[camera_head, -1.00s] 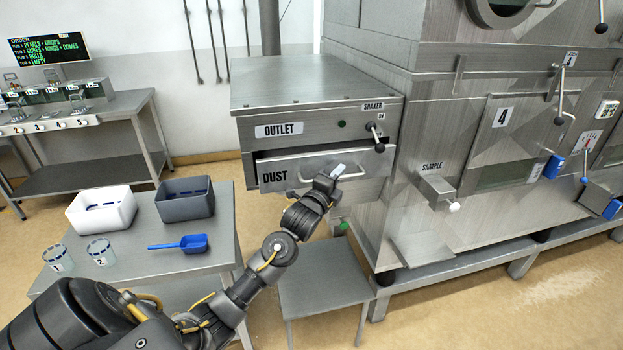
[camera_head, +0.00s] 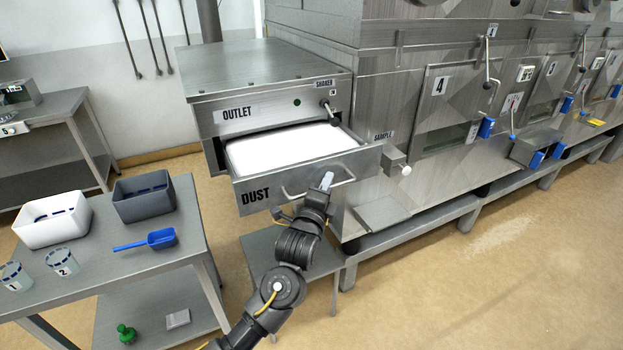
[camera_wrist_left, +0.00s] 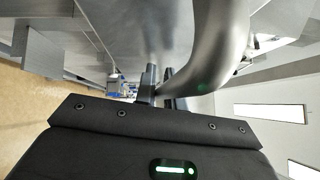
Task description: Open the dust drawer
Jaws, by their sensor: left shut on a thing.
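The dust drawer (camera_head: 228,195) is a steel drawer labelled DUST under the OUTLET panel (camera_head: 255,112). It is pulled out part way, and white material (camera_head: 290,147) shows inside it. My left gripper (camera_head: 325,182) is at the bar handle (camera_head: 345,172) on the drawer front and is shut on it. In the left wrist view the curved handle (camera_wrist_left: 228,50) passes by the fingers (camera_wrist_left: 158,82). My right gripper is not in view.
A steel table at the left holds a white bin (camera_head: 52,219), a grey bin (camera_head: 146,198), a blue scoop (camera_head: 160,239) and two cups (camera_head: 62,262). A low steel stand (camera_head: 262,252) is below the drawer. The SAMPLE fitting (camera_head: 396,164) protrudes at the right.

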